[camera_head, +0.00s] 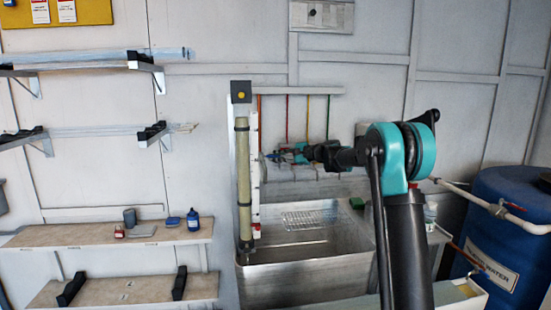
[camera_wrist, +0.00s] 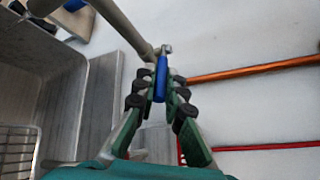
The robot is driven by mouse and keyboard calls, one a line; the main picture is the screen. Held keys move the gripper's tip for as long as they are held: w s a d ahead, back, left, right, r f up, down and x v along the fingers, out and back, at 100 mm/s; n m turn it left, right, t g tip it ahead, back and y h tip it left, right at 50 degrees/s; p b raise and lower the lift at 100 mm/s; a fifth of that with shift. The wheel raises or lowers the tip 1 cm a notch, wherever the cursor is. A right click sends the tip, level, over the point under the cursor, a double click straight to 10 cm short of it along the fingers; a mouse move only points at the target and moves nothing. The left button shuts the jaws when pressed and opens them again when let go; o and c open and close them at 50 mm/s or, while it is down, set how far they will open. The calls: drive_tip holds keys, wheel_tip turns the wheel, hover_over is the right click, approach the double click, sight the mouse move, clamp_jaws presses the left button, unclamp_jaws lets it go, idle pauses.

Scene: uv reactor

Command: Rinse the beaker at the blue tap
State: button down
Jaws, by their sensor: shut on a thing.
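My gripper (camera_wrist: 160,92) is shut on the blue tap handle (camera_wrist: 161,78), which sits between its green fingers with dark pads. A grey metal end of the tap shows just beyond the fingertips. In the head view my gripper (camera_head: 270,157) reaches left along the back wall, above the steel sink (camera_head: 300,268). The tap handle is too small and covered to make out there. The sink also shows at the left of the wrist view (camera_wrist: 70,110). I cannot make out the beaker in either view.
A tall pale tube (camera_head: 243,180) stands at the sink's left corner. Coloured pipes, including an orange one (camera_wrist: 255,69) and a red one (camera_wrist: 265,147), run along the wall. A wooden bench (camera_head: 100,234) stands left, a blue water barrel (camera_head: 510,235) right.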

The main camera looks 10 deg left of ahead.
drive_tip(key=c, duration=1.6)
unclamp_jaws()
drive_tip(key=shift+d, duration=0.15)
drive_tip(key=shift+v, duration=5.9)
drive_tip(key=shift+s, duration=0.1)
